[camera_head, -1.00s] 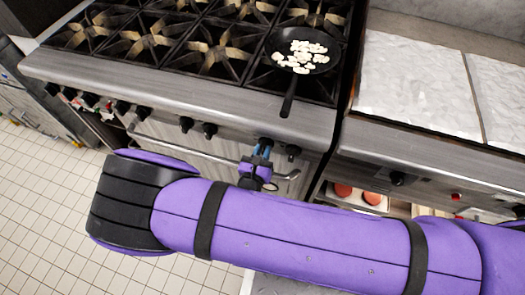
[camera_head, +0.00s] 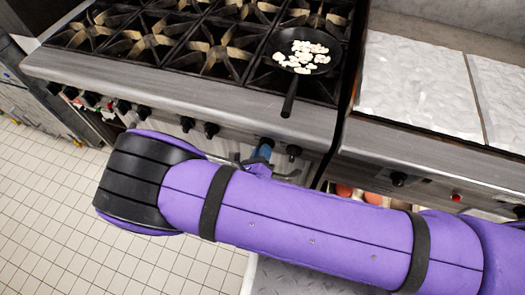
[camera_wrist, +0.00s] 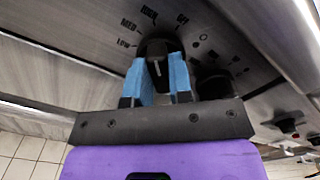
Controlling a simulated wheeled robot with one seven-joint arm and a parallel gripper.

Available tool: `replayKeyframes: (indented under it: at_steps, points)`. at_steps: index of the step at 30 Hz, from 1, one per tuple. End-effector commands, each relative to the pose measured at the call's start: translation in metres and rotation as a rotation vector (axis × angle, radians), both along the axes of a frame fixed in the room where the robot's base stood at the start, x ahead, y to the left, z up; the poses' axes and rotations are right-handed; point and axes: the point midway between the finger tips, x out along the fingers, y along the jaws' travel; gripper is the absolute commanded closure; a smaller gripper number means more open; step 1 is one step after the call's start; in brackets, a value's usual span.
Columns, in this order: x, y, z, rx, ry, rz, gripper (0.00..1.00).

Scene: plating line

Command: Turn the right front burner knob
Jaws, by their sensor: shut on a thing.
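My gripper (camera_wrist: 158,72) has blue fingertips on both sides of a black burner knob (camera_wrist: 153,46) in the wrist view and is shut on it. The panel around this knob shows LOW, MED, HIGH and OFF marks. The knob's pointer stands roughly upright in that view. In the head view the gripper (camera_head: 262,153) shows only as a bit of blue at the stove's front panel, below the pan handle. My purple arm hides the rest of it. Another black knob (camera_head: 294,151) is just to its right, and it also shows in the wrist view (camera_wrist: 213,82).
A black pan (camera_head: 303,52) with pale pieces sits on the stove's right burners, its handle (camera_head: 289,97) reaching over the front edge. More knobs (camera_head: 188,124) line the panel to the left. A griddle unit (camera_head: 430,150) stands to the right. Tiled floor (camera_head: 50,210) is clear at left.

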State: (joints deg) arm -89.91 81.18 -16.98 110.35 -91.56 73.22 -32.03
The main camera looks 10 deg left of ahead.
Motion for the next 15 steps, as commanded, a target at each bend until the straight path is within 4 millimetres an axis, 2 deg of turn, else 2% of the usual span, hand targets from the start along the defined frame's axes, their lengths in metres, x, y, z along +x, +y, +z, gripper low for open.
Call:
replayKeyframes:
  at_steps: [15]
  points:
    - [-0.0005,0.0008,-0.0003,-0.032,0.004,0.001,1.00]
